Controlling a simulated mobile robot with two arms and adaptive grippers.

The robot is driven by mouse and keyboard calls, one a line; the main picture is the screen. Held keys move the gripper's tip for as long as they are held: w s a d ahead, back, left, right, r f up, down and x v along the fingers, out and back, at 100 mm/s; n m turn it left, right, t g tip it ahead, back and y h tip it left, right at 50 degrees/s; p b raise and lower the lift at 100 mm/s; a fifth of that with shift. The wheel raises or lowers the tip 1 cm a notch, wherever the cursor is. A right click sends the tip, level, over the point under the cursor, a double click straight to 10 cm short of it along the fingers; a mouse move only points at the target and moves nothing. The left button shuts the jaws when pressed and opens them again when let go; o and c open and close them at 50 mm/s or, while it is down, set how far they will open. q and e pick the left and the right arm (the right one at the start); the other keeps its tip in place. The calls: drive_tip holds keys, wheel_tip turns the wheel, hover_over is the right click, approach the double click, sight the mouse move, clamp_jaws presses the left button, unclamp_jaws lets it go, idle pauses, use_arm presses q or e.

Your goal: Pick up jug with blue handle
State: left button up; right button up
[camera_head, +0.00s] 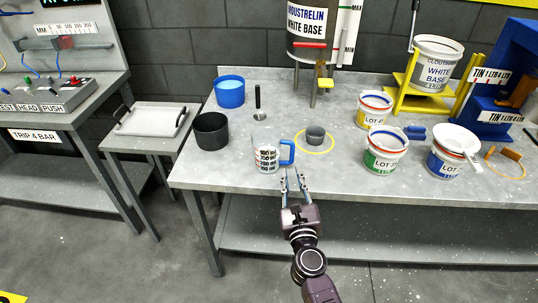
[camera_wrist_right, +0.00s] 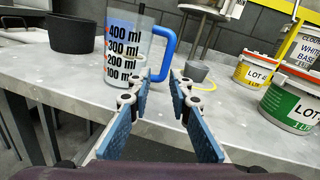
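A clear jug (camera_head: 267,153) with a blue handle (camera_head: 288,152) and black volume marks stands upright near the front edge of the grey workbench (camera_head: 230,178). In the right wrist view the jug (camera_wrist_right: 122,50) is just ahead, its handle (camera_wrist_right: 165,48) on the right side. My right gripper (camera_head: 294,174) is open and empty, in front of the handle and apart from it. In the wrist view the two blue-padded fingers (camera_wrist_right: 155,85) point toward the handle, with a gap between them. My left gripper is not in view.
A dark pot (camera_head: 211,131) and a blue pot (camera_head: 230,92) stand left of the jug. A small grey cup (camera_head: 315,134) sits in a yellow ring to its right. Labelled paint tins (camera_head: 385,152) stand further right. A side table holds a tray (camera_head: 152,119).

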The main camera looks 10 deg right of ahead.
sight(292, 159)
drive_tip(key=m, duration=0.2)
drive_tip(key=h, duration=0.1)
drive_tip(key=shift+w+d+r+m, duration=0.2)
drive_tip(key=shift+w+d+m, duration=0.1)
drive_tip(key=shift+w+m, duration=0.1)
drive_tip(key=shift+w, duration=0.4)
drive_tip(key=w, duration=0.2)
drive_tip(key=w+d, duration=0.1)
drive_tip(key=w, duration=0.3)
drive_tip(key=shift+w+d+f, duration=0.2)
drive_tip(key=shift+w+f, duration=0.2)
clamp_jaws()
drive_tip(key=shift+r, duration=0.1)
